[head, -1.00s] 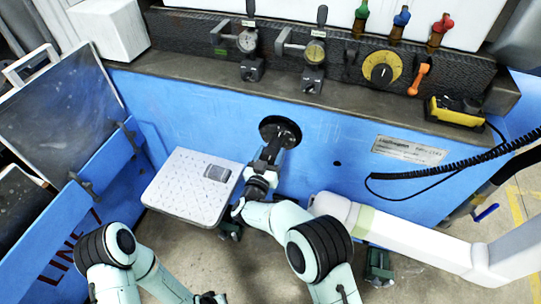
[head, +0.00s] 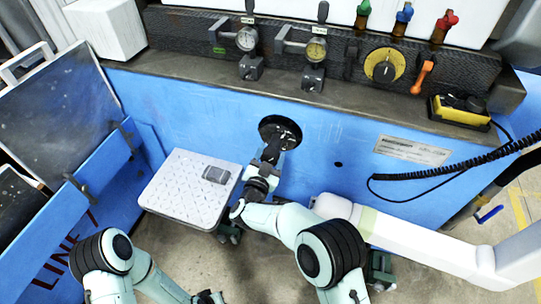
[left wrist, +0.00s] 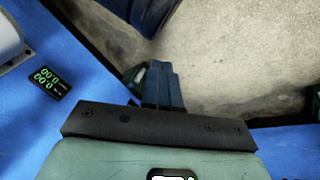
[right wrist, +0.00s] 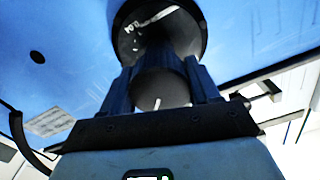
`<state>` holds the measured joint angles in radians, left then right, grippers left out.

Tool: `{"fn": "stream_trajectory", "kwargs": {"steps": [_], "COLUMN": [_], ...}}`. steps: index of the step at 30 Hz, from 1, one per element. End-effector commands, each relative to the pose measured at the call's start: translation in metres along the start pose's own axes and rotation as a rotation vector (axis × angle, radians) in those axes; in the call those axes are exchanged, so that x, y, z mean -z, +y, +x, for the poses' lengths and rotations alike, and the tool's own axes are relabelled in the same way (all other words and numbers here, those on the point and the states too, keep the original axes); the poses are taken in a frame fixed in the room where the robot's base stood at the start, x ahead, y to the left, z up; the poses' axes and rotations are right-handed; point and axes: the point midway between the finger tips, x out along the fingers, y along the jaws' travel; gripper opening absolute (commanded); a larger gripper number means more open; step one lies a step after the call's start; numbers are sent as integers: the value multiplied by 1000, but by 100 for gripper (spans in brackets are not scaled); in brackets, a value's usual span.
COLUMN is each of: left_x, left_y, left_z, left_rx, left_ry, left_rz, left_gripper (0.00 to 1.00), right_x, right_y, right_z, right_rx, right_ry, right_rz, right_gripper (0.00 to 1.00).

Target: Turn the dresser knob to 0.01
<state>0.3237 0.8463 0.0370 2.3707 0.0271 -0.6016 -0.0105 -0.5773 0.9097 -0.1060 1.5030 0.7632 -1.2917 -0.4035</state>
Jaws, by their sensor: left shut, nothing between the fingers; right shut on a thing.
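The dresser knob is a dark cylinder with a white line (right wrist: 160,88) in the right wrist view. Behind it is a round black dial (head: 281,131) with white markings on the blue machine front; the markings are too blurred to read. My right gripper (head: 271,153) reaches up to the dial from below. In the right wrist view its two fingers are on either side of the knob, shut on it, and partly hide it. My left gripper (left wrist: 161,85) is shut and empty, low over the floor; only its end shows at the bottom of the head view (head: 209,298).
A small display with green digits (left wrist: 45,83) sits on a blue surface in the left wrist view. Above are a yellow dial (head: 384,65) and several levers. A black coiled cable (head: 455,170) hangs at right.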

Motion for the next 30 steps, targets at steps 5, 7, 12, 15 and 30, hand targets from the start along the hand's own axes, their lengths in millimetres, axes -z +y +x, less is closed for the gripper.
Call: {"fn": "stream_trajectory", "kwargs": {"steps": [5,7,12,15,30], "left_x": [0,0,0,0,-20], "left_y": [0,0,0,0,6], "left_z": [0,0,0,0,-18], "left_rx": [0,0,0,0,-5], "left_ry": [0,0,0,-1,-62], "left_rz": [0,0,0,0,5], "left_gripper": [0,0,0,0,0], "right_x": [-1,-1,-1,-1,1], "right_y": [0,0,0,0,-2], "right_z": [-1,-1,-1,0,-66], "right_rx": [1,1,1,0,4], "right_ry": [-3,-3,-3,-2,-5], "right_rz": [-2,-2,-2,-2,-5], "right_gripper": [30,30,85,85,85]}}
